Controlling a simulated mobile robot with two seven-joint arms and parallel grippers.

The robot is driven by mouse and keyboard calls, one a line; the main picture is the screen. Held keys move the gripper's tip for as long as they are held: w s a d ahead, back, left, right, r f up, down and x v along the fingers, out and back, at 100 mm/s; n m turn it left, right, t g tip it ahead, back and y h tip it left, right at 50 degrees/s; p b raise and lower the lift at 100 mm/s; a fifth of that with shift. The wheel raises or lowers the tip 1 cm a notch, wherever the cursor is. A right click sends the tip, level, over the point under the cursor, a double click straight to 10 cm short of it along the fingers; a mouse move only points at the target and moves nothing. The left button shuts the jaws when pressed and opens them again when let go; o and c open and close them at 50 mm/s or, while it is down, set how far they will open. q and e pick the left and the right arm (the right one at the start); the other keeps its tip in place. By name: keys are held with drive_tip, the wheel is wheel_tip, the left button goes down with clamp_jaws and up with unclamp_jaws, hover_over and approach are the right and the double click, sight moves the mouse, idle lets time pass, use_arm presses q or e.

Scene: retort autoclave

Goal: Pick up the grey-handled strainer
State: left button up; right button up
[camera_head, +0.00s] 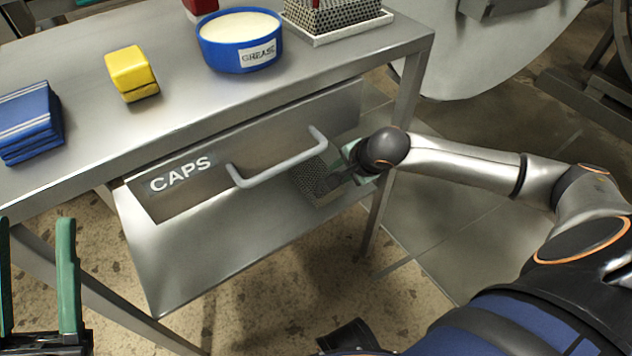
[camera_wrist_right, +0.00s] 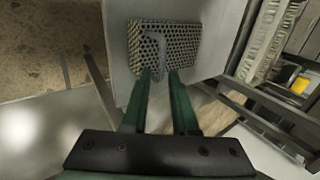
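The strainer is a grey perforated metal box; in the right wrist view the perforated body (camera_wrist_right: 183,42) lies ahead of the fingers with a grey handle (camera_wrist_right: 155,52) on its near face. In the head view the perforated body (camera_head: 311,181) shows on the shelf below the drawer front, partly hidden by my right gripper. My right gripper (camera_wrist_right: 160,75) has its green fingers apart, tips at the handle's lower end; whether they touch it I cannot tell. It also shows in the head view (camera_head: 343,172). My left gripper (camera_head: 36,225) is open and empty at lower left.
The steel table carries a blue tub of grease (camera_head: 224,56), a yellow block (camera_head: 130,75), blue folded cloths (camera_head: 28,125) and another perforated box (camera_head: 335,14) on a white tray (camera_head: 345,36). The CAPS drawer front (camera_head: 178,188) with its grey bar handle (camera_head: 285,168) is close to my right gripper.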

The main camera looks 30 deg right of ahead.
sight(316, 173)
drive_tip(key=b+x, duration=0.1)
drive_tip(key=x, duration=0.2)
drive_tip(key=shift+w+a+f, duration=0.15)
drive_tip(key=shift+w+f, duration=0.05)
drive_tip(key=shift+f, duration=0.05)
clamp_jaws()
drive_tip(key=shift+r, duration=0.1)
idle(1.1)
